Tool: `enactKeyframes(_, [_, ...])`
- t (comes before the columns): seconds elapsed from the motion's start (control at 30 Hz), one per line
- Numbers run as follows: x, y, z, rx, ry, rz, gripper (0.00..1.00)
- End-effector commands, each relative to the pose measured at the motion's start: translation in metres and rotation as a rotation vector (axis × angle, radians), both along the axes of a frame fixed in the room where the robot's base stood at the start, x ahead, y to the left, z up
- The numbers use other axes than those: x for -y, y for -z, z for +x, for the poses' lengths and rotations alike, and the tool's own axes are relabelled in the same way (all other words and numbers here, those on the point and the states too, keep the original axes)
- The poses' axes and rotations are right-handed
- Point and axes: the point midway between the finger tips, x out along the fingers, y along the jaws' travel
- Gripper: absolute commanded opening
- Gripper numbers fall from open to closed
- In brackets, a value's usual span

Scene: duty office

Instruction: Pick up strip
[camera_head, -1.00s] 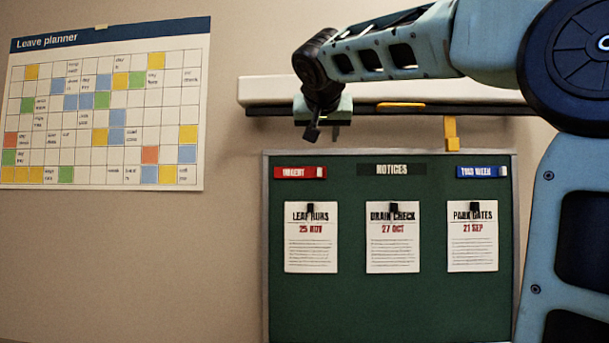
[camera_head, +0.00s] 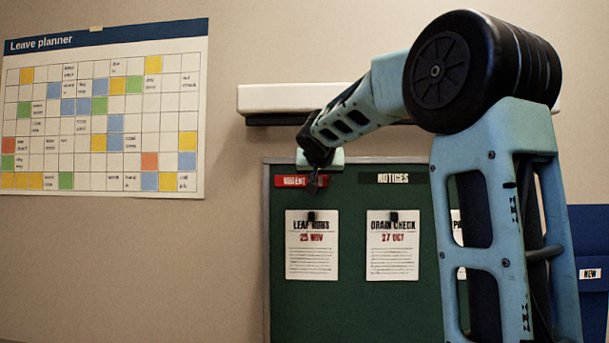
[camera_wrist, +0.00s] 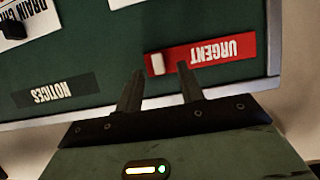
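The red "URGENT" strip (camera_head: 290,181) lies flat on the green notice board, at its upper left. In the wrist view the red strip (camera_wrist: 210,54) appears upside down, with a small white tab near its left end. My gripper (camera_wrist: 159,68) is open and empty. Its fingertips are on either side of the white tab in the picture; I cannot tell whether they touch the board. In the head view my gripper (camera_head: 316,184) covers the right end of the strip.
The green board (camera_head: 350,320) has a grey frame and carries a "NOTICES" label (camera_head: 393,178) and pinned sheets, including "LEAF RUNS" (camera_head: 311,250) and "DRAIN CHECK" (camera_head: 392,250). A white rail (camera_head: 280,98) is above. My arm hides the board's right side. A leave planner (camera_head: 105,110) hangs left.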

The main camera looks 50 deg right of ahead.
Motion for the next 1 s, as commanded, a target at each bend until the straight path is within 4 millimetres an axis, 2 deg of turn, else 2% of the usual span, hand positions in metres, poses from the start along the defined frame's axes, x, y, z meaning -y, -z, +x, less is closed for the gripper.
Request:
enactKeyframes(0.1, [0.0074,0.0029,0.0055,-0.002,0.000,-0.001,0.38])
enactKeyframes(0.33, [0.0081,0.0048,0.0064,0.001,0.000,-0.001,0.38])
enactKeyframes(0.37, [0.0081,0.0048,0.0064,0.001,0.000,-0.001,0.35])
enactKeyframes(0.4, [0.0081,0.0048,0.0063,0.001,0.000,-0.001,0.24])
enactKeyframes(0.5, [0.0080,0.0047,0.0063,0.001,0.000,-0.001,0.00])
enactKeyframes(0.83, [0.0074,0.0038,0.0064,0.001,-0.001,-0.001,0.00])
enactKeyframes(1.0, [0.0008,-0.0020,0.0085,0.004,-0.001,-0.001,0.00])
